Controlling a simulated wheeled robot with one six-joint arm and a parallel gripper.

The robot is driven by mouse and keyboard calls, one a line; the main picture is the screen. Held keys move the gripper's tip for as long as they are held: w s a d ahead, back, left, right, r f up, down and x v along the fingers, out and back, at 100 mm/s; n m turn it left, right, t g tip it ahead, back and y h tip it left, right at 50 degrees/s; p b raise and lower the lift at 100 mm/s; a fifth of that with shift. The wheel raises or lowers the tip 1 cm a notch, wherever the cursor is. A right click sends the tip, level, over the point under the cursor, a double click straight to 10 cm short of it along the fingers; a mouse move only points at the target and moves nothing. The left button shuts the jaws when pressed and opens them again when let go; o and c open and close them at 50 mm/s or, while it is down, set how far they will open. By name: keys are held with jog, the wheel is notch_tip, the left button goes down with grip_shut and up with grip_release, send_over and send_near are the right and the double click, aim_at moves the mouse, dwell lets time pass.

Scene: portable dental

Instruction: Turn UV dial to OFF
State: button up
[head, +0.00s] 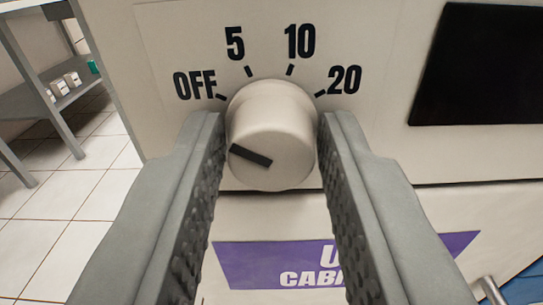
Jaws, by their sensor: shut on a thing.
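The UV dial (272,125) is a round off-white knob on the front of a pale cabinet, in the middle of the head view. The black pointer bar (250,155) on its face points left and slightly up, in line with the OFF mark (221,97). Marks for 5, 10 and 20 follow clockwise around the knob. My gripper (271,135) has one grey ridged finger on each side of the dial and is shut on it. The fingers hide parts of the knob's sides.
The cabinet front carries a dark panel (478,65) at right and a purple label (262,265) below the dial, partly hidden by my fingers. A grey metal shelf unit (45,95) with small boxes stands at left on a white tiled floor.

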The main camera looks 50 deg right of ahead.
jog(key=shift+f+n, duration=0.1)
jog(key=shift+n, duration=0.2)
jog(key=o, duration=1)
jog(key=shift+c, duration=0.2)
jog(key=shift+a, duration=0.1)
jog(key=v, duration=1.7)
jog(key=shift+s+a, duration=0.1)
jog(key=shift+s, duration=0.05)
